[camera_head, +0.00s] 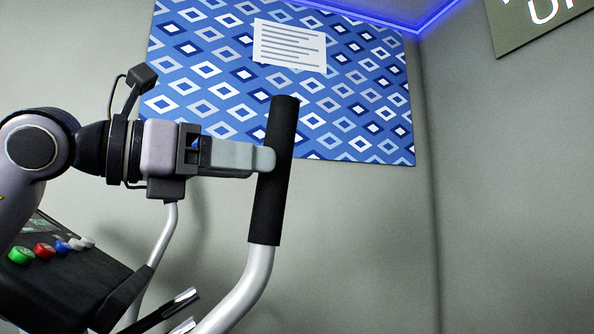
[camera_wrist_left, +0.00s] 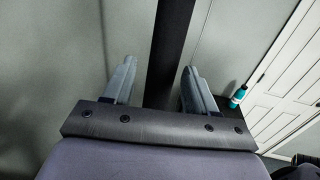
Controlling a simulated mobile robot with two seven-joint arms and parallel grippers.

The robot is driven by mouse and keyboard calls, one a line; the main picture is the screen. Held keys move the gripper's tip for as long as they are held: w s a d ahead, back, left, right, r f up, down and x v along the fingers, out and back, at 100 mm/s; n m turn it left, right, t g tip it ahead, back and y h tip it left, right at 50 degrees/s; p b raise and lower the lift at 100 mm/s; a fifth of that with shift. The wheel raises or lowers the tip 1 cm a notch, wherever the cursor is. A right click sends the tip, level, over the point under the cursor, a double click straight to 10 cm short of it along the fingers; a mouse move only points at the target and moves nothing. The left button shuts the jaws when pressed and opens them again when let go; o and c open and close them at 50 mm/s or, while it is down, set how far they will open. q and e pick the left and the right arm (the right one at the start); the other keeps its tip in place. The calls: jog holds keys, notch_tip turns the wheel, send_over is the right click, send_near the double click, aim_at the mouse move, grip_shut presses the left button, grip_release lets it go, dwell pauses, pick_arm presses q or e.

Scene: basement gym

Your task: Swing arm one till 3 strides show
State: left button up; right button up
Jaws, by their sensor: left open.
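The machine's swing arm is a bent silver tube (camera_head: 250,285) topped by a straight black grip (camera_head: 270,215), standing nearly upright in the head view. My left gripper (camera_head: 264,158) comes in from the left at the upper half of this grip. Its jaws are open, with a finger on each side of the grip. In the left wrist view the black grip (camera_wrist_left: 168,45) runs between the two spread fingers (camera_wrist_left: 157,85), with gaps visible on both sides. The console (camera_head: 85,270) at lower left has a small screen (camera_head: 42,226), mostly hidden by my arm; no stride count is readable. My right gripper is out of view.
Green (camera_head: 20,256), red (camera_head: 44,251) and other coloured buttons sit on the console. Another silver tube (camera_head: 163,240) rises behind my gripper. A blue patterned panel (camera_head: 370,110) hangs on the wall behind. A teal bottle (camera_wrist_left: 238,95) and white door (camera_wrist_left: 285,70) show in the wrist view.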

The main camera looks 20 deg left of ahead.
aim_at(284, 183)
pick_arm(q)
jog(key=p+x, duration=0.1)
jog(key=x, duration=0.4)
jog(key=shift+w+d+r+p, duration=0.1)
jog(key=shift+d+p, duration=0.2)
jog(key=shift+d, duration=0.1)
jog(key=shift+w+d, duration=0.3)
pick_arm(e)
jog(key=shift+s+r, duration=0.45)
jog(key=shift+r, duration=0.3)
